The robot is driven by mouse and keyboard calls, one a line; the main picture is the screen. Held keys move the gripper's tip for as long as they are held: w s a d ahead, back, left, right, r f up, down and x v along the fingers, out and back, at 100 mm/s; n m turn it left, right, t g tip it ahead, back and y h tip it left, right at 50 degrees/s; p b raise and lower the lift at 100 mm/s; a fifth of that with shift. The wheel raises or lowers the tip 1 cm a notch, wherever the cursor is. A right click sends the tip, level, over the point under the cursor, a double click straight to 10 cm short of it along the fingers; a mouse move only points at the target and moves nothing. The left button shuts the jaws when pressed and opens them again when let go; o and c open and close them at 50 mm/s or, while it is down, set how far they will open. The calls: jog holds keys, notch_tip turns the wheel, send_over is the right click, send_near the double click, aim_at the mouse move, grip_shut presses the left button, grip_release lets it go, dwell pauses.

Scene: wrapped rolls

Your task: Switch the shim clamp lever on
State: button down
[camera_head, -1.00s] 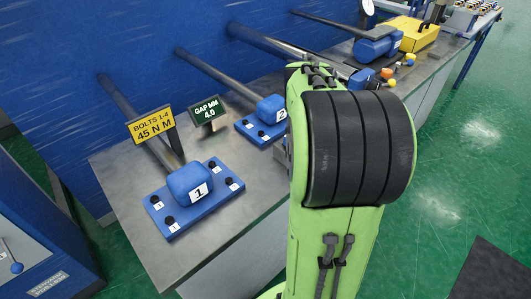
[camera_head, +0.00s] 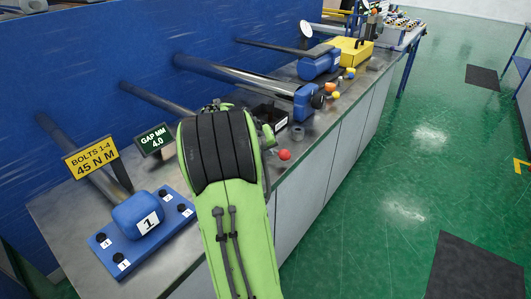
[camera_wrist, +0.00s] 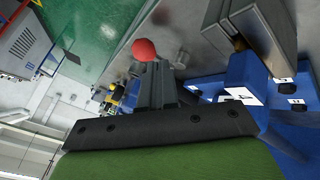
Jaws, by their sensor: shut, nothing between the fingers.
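A red ball knob (camera_head: 285,154) shows just right of my green arm, near the front edge of the bench. In the wrist view the red knob (camera_wrist: 143,49) is just beyond my fingertips; I cannot tell whether they touch it. It looks like a lever's knob, but its shaft and the lever's position are hidden. My gripper (camera_wrist: 152,66) is shut and empty, with its grey fingers together. In the head view my arm hides most of the gripper.
A blue block with a white label (camera_wrist: 243,92) and a grey block (camera_wrist: 255,28) are close on the right in the wrist view. Blue station 1 (camera_head: 140,214), a "GAP MM 4.0" sign (camera_head: 153,139) and a yellow bolt sign (camera_head: 90,158) stand left.

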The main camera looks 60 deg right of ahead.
jog(key=b+x, duration=0.1)
jog(key=x, duration=0.5)
jog(key=shift+d+f, duration=0.15)
jog(key=shift+f, duration=0.05)
